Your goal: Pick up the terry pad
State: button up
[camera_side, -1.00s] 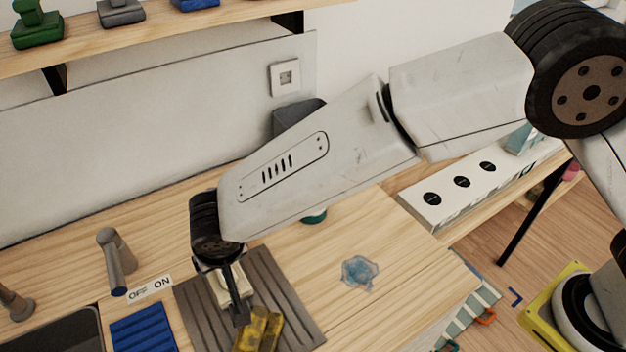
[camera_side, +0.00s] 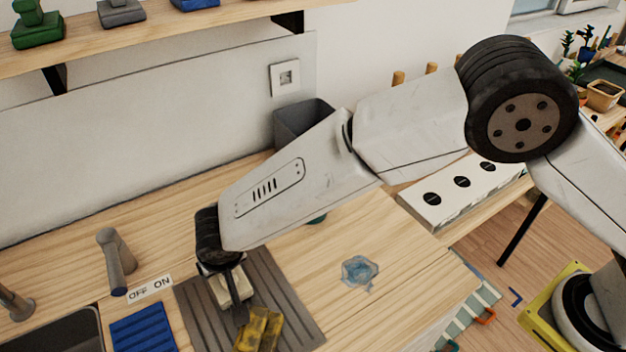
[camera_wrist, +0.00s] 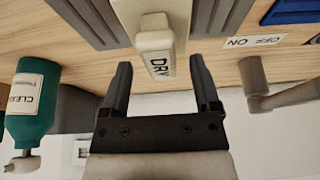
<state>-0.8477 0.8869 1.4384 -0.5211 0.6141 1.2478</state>
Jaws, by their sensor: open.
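A cream pad with a raised handle, which looks like the terry pad (camera_wrist: 154,40), lies on the grey ribbed mat (camera_side: 283,291). In the side view the cream pad (camera_side: 218,290) is partly hidden behind my gripper (camera_side: 237,308). In the wrist view my gripper (camera_wrist: 160,68) is open, with one finger on each side of a DRY label (camera_wrist: 158,65). The pad's handle is just ahead of the fingertips, roughly centred between them. Nothing is held. I cannot tell the exact height of the fingers over the mat.
A yellow object (camera_side: 260,329) lies on the mat close to the gripper. A blue pad (camera_side: 143,329), an OFF/ON label (camera_side: 150,289) and a tap (camera_side: 116,262) are on the left. A green bottle (camera_wrist: 33,100) stands nearby. The counter around the blue blob (camera_side: 359,272) is mostly clear.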

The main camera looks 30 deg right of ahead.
jog(key=shift+x, duration=1.2)
grip_shut()
